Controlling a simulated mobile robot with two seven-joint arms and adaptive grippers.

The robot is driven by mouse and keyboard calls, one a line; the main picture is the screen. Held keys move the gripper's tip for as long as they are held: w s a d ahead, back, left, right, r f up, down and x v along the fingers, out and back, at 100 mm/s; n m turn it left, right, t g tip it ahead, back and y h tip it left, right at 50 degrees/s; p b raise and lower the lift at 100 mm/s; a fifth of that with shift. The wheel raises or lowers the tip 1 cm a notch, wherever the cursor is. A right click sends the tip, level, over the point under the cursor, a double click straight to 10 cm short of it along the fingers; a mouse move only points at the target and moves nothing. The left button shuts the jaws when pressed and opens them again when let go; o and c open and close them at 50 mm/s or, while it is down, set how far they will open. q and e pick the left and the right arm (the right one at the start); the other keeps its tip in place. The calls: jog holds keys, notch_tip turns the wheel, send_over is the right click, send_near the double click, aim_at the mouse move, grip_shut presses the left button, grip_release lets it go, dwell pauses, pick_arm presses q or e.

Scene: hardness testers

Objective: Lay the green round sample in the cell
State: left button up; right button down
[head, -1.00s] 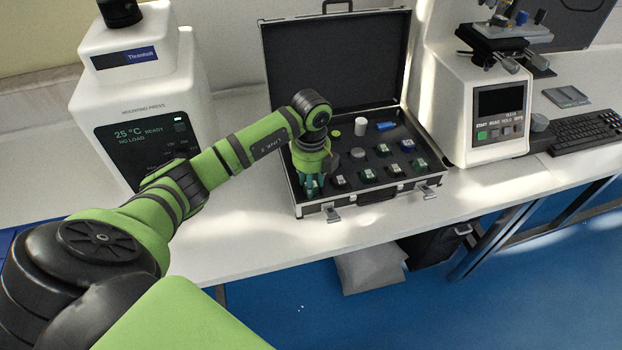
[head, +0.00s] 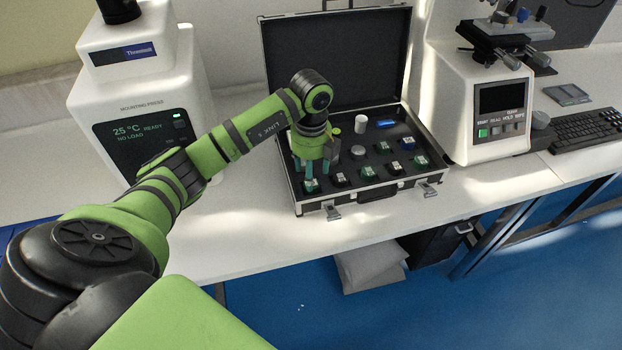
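The open sample case (head: 318,207) has a dark insert with rows of small labelled samples. A greenish sample (head: 312,187) sits at the front left of the insert, just below my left gripper (head: 312,172). My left gripper points down over the left part of the case, and its teal fingers look spread apart. Small size hides whether a finger touches that sample. Other green-looking samples (head: 421,160) sit at the right of the insert, and a blue-topped one (head: 408,144) is behind. I cannot tell which cells are empty behind the gripper. My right gripper is not in view.
A white mounting press (head: 140,100) stands left of the case and a white tester with a screen (head: 490,110) right of it. The raised case lid (head: 335,60) closes off the back. A white cylinder (head: 361,124) and a blue item (head: 386,124) lie at the insert's rear.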

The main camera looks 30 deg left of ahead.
pick_arm(q)
notch_tip(320, 180, up, 9)
jog(key=shift+f+b, duration=0.15)
jog(key=shift+b, duration=0.3)
dwell(1.1)
